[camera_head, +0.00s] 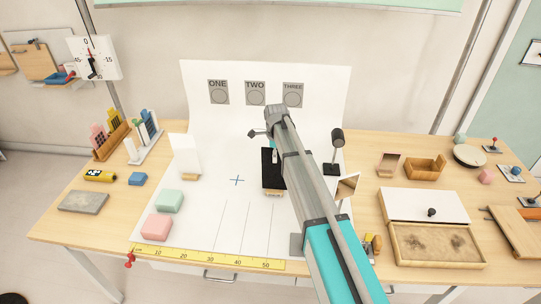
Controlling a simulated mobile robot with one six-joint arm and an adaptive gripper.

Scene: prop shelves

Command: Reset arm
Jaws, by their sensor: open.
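My arm reaches up from the bottom right over the white sheet (205,215) on the wooden table (80,228). My gripper (264,138) is at the arm's far end, in front of the upright white backdrop and just above a black upright panel (267,163) on a small wooden base. It is small in the picture and partly hidden by my own arm. The gripper is open and I see nothing held in it.
A green block (169,201) and a pink block (156,227) lie at the left of the sheet, near a white upright card (185,155). A black lamp-like stand (337,150) is close right of my arm. A wooden tray (437,246) sits further right. The sheet's left-middle is clear.

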